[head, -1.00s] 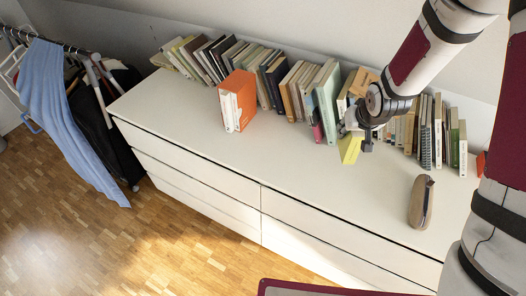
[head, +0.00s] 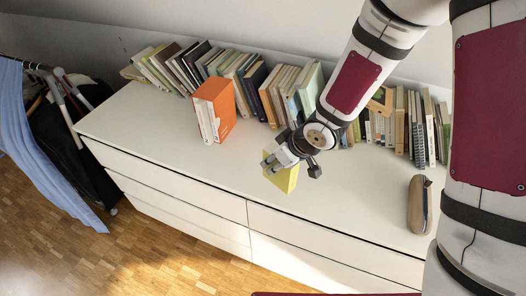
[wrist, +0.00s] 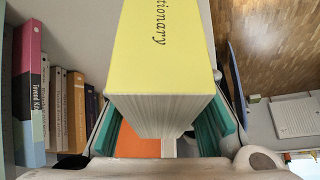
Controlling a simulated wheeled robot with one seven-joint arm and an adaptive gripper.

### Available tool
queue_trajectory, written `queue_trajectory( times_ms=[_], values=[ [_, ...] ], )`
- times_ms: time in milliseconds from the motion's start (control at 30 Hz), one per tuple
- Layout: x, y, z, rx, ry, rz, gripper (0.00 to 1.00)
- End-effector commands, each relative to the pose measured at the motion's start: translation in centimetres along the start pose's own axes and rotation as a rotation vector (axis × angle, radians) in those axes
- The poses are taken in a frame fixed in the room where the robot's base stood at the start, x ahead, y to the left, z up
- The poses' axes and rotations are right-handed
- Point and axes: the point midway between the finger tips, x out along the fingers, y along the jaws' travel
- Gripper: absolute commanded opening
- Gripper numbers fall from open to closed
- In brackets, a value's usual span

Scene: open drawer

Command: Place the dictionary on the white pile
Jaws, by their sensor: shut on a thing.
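The yellow dictionary (head: 285,178) is in my gripper (head: 291,163), held above the front middle of the dresser top. In the wrist view the dictionary (wrist: 165,50) shows its yellow cover with "tionary" and its pale page edges. Teal finger pads stand on both sides of it. White-spined volumes (head: 206,121) stand upright against an orange block (head: 225,108), left of my gripper; I cannot tell whether they are the white pile. The orange block (wrist: 138,143) shows partly below the dictionary in the wrist view.
A row of books (head: 262,85) leans along the wall at the back of the white dresser (head: 160,135). A brown case (head: 419,205) lies at the right. The dresser top between the orange block and the case is mostly clear. Clothes (head: 40,150) hang at the left.

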Motion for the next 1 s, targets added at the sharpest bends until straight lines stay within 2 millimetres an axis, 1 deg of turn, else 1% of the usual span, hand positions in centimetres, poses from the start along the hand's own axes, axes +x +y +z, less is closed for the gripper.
queue_trajectory(
  times_ms=[33,200,300,400,600,833,1000],
  values=[
    [0.6,0.5,-1.0,0.0,0.003,0.0,0.0],
    [2.7,2.1,-3.9,0.002,0.002,0.001,0.0],
    [3.6,2.8,-5.1,0.003,0.003,0.001,0.0],
    [4.1,3.2,-5.8,0.002,0.001,0.001,0.0],
    [5.0,3.6,-6.6,0.003,0.0,0.0,0.0],
    [7.2,3.5,-5.2,0.001,-0.002,-0.001,0.0],
    [7.8,3.6,-4.9,0.002,0.0,0.001,0.0]
  ],
)
